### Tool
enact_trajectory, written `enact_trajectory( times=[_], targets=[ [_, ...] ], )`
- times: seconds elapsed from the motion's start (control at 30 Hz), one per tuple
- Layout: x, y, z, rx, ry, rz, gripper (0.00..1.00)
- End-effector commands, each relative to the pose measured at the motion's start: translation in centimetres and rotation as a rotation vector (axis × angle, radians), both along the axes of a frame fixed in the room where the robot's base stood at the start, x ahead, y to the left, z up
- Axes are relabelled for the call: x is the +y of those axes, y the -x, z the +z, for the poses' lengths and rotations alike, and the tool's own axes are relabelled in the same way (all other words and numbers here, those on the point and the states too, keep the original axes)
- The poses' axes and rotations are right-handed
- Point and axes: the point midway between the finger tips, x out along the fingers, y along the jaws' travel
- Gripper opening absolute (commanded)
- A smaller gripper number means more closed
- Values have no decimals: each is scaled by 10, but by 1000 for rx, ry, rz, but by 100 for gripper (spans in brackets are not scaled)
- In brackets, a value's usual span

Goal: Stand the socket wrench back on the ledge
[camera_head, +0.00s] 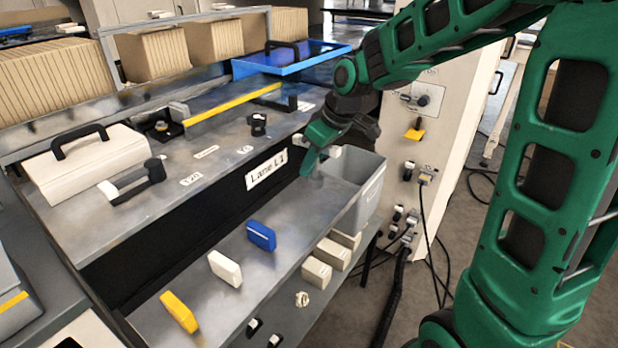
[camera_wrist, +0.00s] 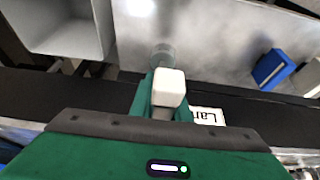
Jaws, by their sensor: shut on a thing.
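My gripper (camera_head: 314,158) is at the right end of the metal bench, above the lower metal ledge (camera_head: 290,212) and beside the grey bin. It is shut on a pale blocky piece (camera_wrist: 168,88), which I take to be the socket wrench. Its pale end also shows at the fingers in the head view (camera_head: 334,151). The rest of it is hidden by the fingers, so I cannot tell its full shape or tilt. In the wrist view, my green fingers (camera_wrist: 164,98) sit on both sides of it. I see no clear contact between it and the ledge.
A grey open bin (camera_head: 372,200) stands right of the gripper. Blue (camera_head: 261,236), white (camera_head: 225,268) and yellow (camera_head: 179,312) blocks stand along the lower ledge. The upper deck (camera_head: 225,165) has a labelled front edge. A cream cabinet (camera_head: 440,150) rises behind the bin.

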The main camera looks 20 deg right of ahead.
Motion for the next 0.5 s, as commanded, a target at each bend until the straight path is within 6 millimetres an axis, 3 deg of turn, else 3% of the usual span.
enact_trajectory(
  times=[0.33, 0.5],
  targets=[
    [-2, -2, -36, 2, -1, 1, 0],
    [-1, -3, -41, -2, -1, 2, 0]
  ],
)
